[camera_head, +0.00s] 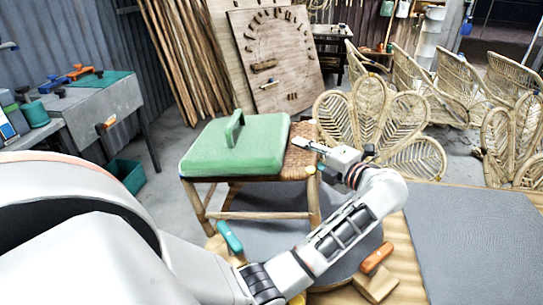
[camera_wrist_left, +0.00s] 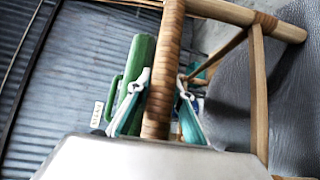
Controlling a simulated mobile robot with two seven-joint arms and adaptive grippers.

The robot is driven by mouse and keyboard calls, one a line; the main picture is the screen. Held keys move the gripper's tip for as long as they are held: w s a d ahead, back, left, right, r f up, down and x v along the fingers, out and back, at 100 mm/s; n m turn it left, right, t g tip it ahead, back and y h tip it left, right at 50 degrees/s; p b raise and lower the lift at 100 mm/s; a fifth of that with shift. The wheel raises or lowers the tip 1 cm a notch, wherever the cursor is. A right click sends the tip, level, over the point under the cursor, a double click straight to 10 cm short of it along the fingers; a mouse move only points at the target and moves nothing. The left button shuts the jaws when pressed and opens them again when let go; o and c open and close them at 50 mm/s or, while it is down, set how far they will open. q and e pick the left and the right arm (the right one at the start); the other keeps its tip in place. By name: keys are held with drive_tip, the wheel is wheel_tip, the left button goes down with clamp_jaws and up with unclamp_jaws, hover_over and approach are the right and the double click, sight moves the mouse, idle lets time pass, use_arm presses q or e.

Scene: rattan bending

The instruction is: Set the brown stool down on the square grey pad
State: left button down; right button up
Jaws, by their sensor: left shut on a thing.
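The brown stool (camera_head: 262,214) has a woven seat and rattan legs. In the head view it is upright over a round grey surface. A green block with a handle (camera_head: 236,145) covers most of its seat. My left gripper (camera_head: 314,156) is at the seat's right corner. In the left wrist view its two fingers (camera_wrist_left: 160,105) lie either side of a wrapped rattan bar of the stool (camera_wrist_left: 168,60), shut on it. The square grey pad (camera_head: 478,240) lies flat at the right, apart from the stool, and looks bare. I cannot tell whether the stool's feet touch anything. My right gripper is not in view.
An orange-handled tool (camera_head: 376,258) and a teal-handled tool (camera_head: 229,236) lie near the stool's legs. A woven fan-shaped chair back (camera_head: 385,125) rises behind my gripper. A workbench (camera_head: 95,100) stands at the left. More rattan chairs stand at the back right.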

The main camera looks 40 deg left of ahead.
use_arm(q)
drive_tip(key=shift+r, duration=0.35)
